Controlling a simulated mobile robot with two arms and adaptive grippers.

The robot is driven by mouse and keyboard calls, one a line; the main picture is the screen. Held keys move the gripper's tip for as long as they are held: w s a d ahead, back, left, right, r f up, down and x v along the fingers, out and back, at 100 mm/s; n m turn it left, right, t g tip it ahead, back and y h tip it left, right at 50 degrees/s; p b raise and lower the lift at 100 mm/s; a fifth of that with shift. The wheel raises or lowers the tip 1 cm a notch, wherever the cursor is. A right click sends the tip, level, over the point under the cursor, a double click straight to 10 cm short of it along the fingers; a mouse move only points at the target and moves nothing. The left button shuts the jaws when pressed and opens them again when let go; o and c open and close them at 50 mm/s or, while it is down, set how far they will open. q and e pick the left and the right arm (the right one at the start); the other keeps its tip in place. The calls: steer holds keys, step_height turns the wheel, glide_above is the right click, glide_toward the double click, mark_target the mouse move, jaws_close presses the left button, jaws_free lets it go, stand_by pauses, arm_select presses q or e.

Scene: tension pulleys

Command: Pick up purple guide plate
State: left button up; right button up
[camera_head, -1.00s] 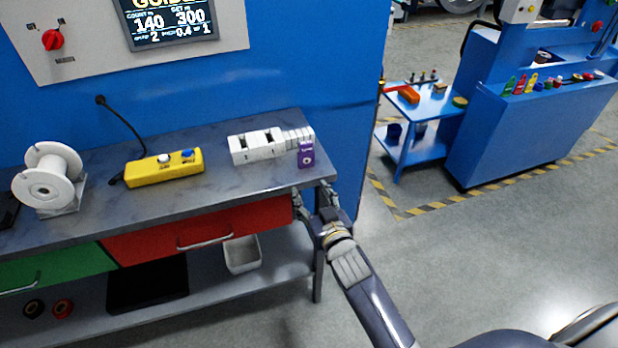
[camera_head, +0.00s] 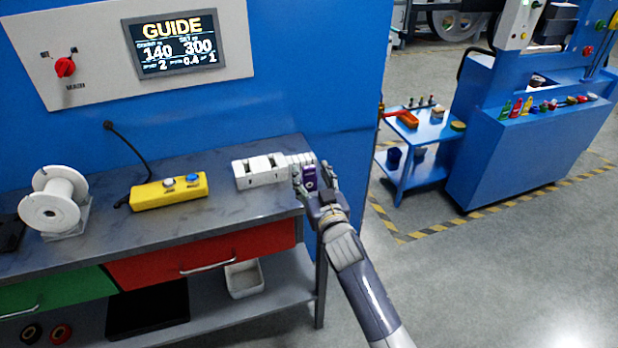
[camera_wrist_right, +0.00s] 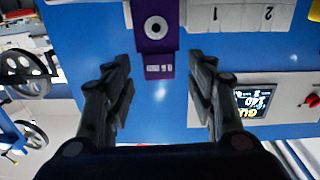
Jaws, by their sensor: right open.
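The purple guide plate (camera_head: 309,177) stands upright at the right end of the white slotted holder (camera_head: 262,171) on the grey workbench. It has a round hole and a small label. My right gripper (camera_head: 316,181) is open, with its fingers on either side of the plate in the head view. In the right wrist view the plate (camera_wrist_right: 156,38) lies ahead, centred between the open fingers (camera_wrist_right: 160,85), with its lower end near the fingertips. The holder (camera_wrist_right: 238,15) shows beside it with printed numbers. My left gripper is not in view.
A yellow button box (camera_head: 169,191) and a white spool (camera_head: 53,202) stand on the workbench (camera_head: 225,208). A blue wall panel rises behind. A white bin (camera_head: 244,279) sits on the lower shelf. A blue cart (camera_head: 428,133) stands at the right.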

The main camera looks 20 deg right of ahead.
mark_target(310, 171)
steer(key=shift+w+f, duration=0.15)
steer(key=shift+w, duration=1.35)
steer(key=c, duration=1.1)
